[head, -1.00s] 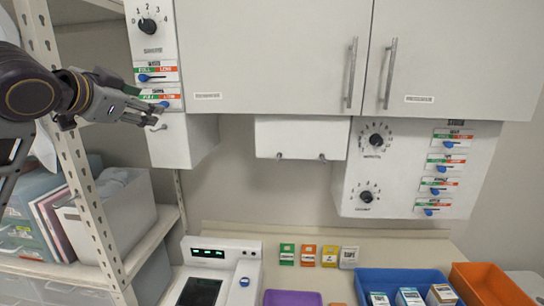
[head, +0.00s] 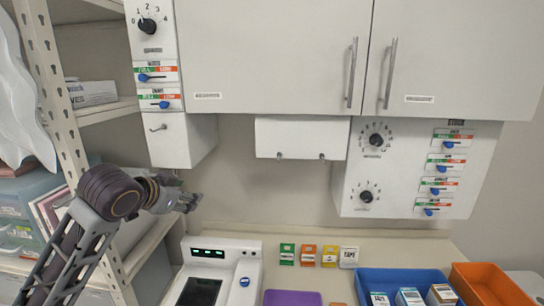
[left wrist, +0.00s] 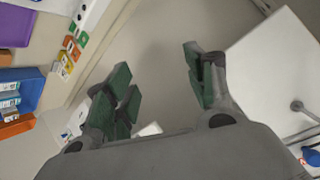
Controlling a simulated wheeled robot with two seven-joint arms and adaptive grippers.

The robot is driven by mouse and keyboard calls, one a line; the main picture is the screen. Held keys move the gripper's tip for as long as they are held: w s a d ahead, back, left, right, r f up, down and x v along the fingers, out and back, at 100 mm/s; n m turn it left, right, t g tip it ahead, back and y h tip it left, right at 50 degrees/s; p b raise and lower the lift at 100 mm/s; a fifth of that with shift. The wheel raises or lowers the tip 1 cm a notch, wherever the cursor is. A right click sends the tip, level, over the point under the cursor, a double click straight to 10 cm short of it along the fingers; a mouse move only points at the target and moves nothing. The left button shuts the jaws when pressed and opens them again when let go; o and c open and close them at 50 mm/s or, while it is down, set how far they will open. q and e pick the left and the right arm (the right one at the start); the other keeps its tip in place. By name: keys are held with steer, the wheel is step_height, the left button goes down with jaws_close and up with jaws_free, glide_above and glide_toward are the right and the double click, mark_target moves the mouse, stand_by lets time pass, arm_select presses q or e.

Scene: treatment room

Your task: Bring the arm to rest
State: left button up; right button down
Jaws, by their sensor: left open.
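My left arm comes in from the lower left in the head view. Its gripper (head: 190,198) is in front of the shelf rack's right side, below the small white box with a hook and above the white device. In the left wrist view the two green-padded fingers (left wrist: 165,88) stand wide apart with nothing between them. The gripper is open, empty and apart from the things around it. My right gripper shows in neither view.
A metal shelf rack (head: 62,130) stands close at the left. A white device with a screen (head: 225,255), a purple tray (head: 292,298), a blue bin (head: 400,277) and an orange bin (head: 488,285) are on the counter. Wall cabinets (head: 270,60) hang above.

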arm_select(q)
steer(key=s+d+f+n+g, duration=0.15)
steer(key=s+f, duration=0.35)
steer(key=f, duration=0.7)
steer(key=s+d+f+n+g, duration=0.15)
steer(key=s+f, duration=0.25)
steer(key=f, duration=0.7)
steer(key=s+a+f+n+g+y, duration=0.2)
steer(key=s+f+g, duration=0.3)
steer(key=s+f, duration=1.2)
steer(key=s+f+g+b, duration=0.1)
steer(key=s+f, duration=0.1)
steer(key=f, duration=1.5)
steer(key=s+f+b, duration=0.1)
steer(key=s+f, duration=0.1)
steer(key=f, duration=1.5)
steer(key=s+a+f+b, duration=0.1)
steer(key=s+a+f, duration=0.1)
steer(key=s+f, duration=0.8)
steer(key=s+a+f+g+b, duration=0.1)
steer(key=s+a+f, duration=0.1)
steer(key=s+f, duration=0.9)
steer(key=shift+s+f, duration=0.3)
steer(key=shift+s, duration=0.3)
